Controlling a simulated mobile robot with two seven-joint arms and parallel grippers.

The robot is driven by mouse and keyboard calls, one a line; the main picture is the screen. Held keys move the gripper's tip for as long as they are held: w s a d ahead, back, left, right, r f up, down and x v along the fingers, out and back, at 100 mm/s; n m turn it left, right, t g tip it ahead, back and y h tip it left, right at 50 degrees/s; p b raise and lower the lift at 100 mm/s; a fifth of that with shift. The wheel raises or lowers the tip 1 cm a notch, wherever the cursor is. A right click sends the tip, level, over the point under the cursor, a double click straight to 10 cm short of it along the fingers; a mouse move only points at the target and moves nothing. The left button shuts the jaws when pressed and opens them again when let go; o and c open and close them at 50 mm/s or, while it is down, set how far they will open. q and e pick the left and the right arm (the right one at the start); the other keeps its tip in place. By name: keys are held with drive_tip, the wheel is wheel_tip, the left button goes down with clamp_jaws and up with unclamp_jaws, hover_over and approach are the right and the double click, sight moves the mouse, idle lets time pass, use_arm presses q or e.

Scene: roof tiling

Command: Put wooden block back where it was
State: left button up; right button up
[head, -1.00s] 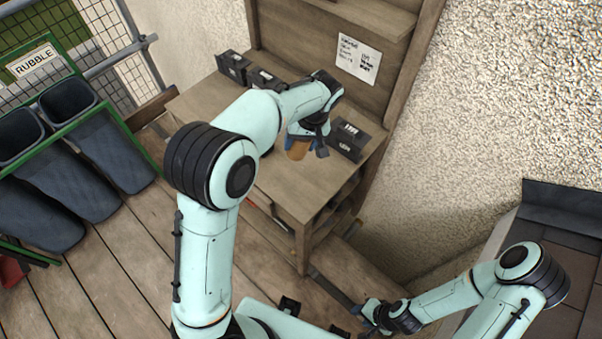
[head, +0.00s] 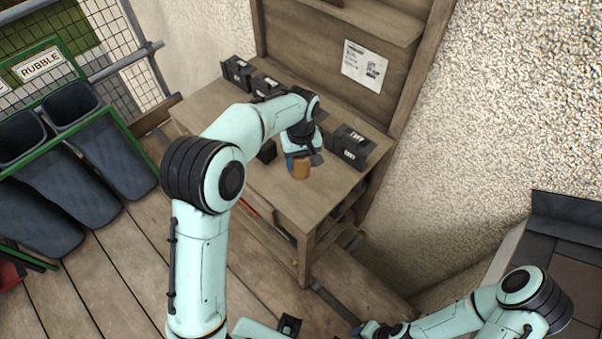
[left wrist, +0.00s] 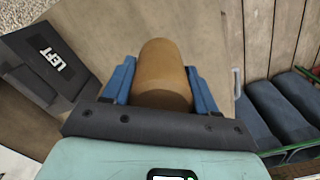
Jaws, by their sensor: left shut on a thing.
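The wooden block (head: 301,168) is a light brown, rounded piece. My left gripper (head: 298,161) is shut on it over the wooden workbench (head: 265,188). In the left wrist view the block (left wrist: 163,75) sits between the blue fingers of my left gripper (left wrist: 162,92). I cannot tell whether the block touches the bench top. My right gripper (head: 368,330) is low at the bottom edge of the head view, partly cut off, and its fingers are not clear.
A black box (head: 348,147) stands right of the block; in the left wrist view a box (left wrist: 55,65) reads "LEFT". More black boxes (head: 237,72) line the bench's back. A paper sheet (head: 365,64) hangs on the back panel. Rubble bins (head: 100,150) stand at left.

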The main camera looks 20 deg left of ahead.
sight(301, 173)
use_arm(q)
drive_tip(key=shift+f, duration=3)
drive_tip(key=shift+f, duration=0.15)
drive_tip(key=o, duration=1.1)
drive_tip(key=shift+c, duration=0.2)
wheel_tip(301, 173, up, 12)
drive_tip(key=shift+r+p, duration=0.15)
drive_tip(key=shift+p, duration=0.25)
